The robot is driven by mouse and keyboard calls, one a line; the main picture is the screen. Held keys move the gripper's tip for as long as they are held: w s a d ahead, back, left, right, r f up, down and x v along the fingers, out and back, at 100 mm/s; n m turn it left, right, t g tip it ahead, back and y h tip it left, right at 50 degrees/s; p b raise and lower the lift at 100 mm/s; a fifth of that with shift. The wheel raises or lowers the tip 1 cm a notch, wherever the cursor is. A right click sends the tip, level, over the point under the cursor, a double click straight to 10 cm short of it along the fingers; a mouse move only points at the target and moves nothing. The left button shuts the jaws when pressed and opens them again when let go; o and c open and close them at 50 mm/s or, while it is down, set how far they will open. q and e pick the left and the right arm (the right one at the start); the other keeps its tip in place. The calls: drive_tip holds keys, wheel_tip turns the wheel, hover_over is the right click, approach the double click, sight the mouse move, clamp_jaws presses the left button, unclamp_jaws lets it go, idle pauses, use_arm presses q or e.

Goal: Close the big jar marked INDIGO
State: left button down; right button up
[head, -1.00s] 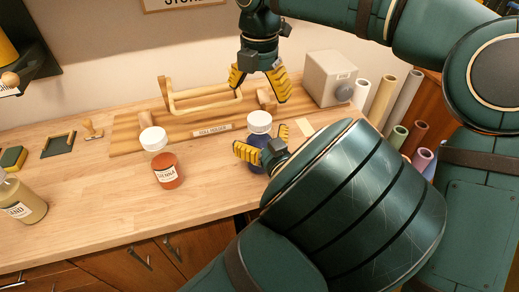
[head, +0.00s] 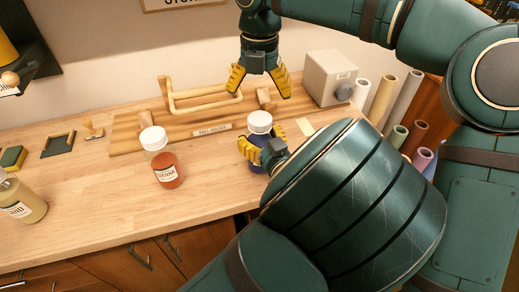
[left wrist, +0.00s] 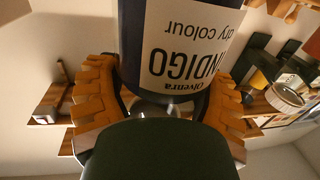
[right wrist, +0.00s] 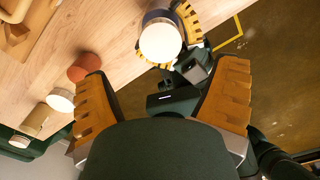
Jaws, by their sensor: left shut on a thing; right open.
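The big jar marked INDIGO (head: 256,158) stands upright on the table, dark blue with a white lid (head: 259,122) on top. I cannot tell how tightly the lid sits. My left gripper (head: 260,150) is shut on the jar's body from the near side. In the left wrist view the INDIGO label (left wrist: 180,55) shows upside down between the fingers. My right gripper (head: 260,92) is open and empty, pointing down above and behind the jar, apart from it. In the right wrist view the white lid (right wrist: 160,42) shows beyond the open fingers.
An orange jar marked SIENNA (head: 166,172) stands to the left, with a tan jar (head: 22,200) farther left. A wooden board with a handle frame (head: 200,98) and a grey box (head: 329,78) lie behind. My left forearm covers the right front.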

sight(260, 118)
drive_tip(key=shift+n, duration=0.6)
drive_tip(key=shift+f, duration=4)
